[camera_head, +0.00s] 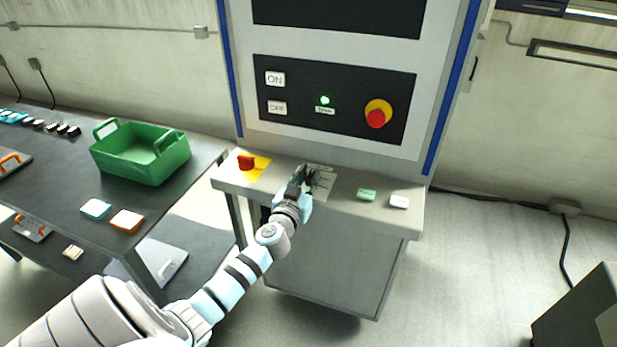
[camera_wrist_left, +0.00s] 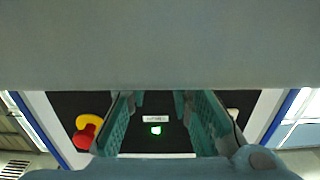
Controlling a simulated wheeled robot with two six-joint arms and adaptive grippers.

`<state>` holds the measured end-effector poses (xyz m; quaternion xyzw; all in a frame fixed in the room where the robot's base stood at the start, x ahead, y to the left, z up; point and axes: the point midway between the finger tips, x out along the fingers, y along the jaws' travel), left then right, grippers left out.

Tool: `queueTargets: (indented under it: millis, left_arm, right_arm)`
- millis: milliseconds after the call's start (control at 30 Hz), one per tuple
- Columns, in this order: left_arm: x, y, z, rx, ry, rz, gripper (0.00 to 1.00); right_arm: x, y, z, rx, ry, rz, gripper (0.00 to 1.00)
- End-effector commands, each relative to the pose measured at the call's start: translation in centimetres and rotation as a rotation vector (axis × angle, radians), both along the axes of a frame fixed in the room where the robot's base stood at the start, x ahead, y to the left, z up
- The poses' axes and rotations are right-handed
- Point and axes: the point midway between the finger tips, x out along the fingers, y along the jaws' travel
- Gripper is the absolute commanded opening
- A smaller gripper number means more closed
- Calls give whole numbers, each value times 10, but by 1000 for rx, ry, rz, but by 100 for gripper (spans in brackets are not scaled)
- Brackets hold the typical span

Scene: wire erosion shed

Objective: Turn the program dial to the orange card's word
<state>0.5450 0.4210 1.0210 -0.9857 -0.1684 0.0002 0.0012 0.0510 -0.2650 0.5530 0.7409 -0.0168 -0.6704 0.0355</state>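The orange-edged card (camera_head: 127,221) lies on the dark table at the left; its word is too small to read. The pale plate (camera_head: 325,186) on the console shelf has small markings I cannot read. My left gripper (camera_head: 308,178) is over this plate, pointing down and away, and covers its left part. I cannot make out the dial, which the gripper seems to hide. In the left wrist view, the two teal fingers (camera_wrist_left: 163,120) stand apart with a clear gap between them. A grey surface hides their tips, so contact is not visible. My right gripper is not in view.
On the shelf are a red switch (camera_head: 246,162) on a yellow plate, a green block (camera_head: 366,195) and a white block (camera_head: 399,202). The panel behind has a lit green lamp (camera_head: 325,100) and a red emergency button (camera_head: 376,118). A green crate (camera_head: 140,165) and blue-edged card (camera_head: 96,209) are on the table.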

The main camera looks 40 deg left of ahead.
Motion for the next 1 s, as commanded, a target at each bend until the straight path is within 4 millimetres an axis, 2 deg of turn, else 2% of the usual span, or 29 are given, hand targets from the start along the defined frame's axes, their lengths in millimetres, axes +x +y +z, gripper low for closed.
queueTargets:
  millis: [433,733,1000]
  left_arm:
    - [1,-2,-3,-6,0,-50,0]
    - [0,1,-4,-6,5,-226,0]
    - [0,6,0,-8,4,-431,0]
  right_arm:
    - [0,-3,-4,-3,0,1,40]
    - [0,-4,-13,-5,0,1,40]
    - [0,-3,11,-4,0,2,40]
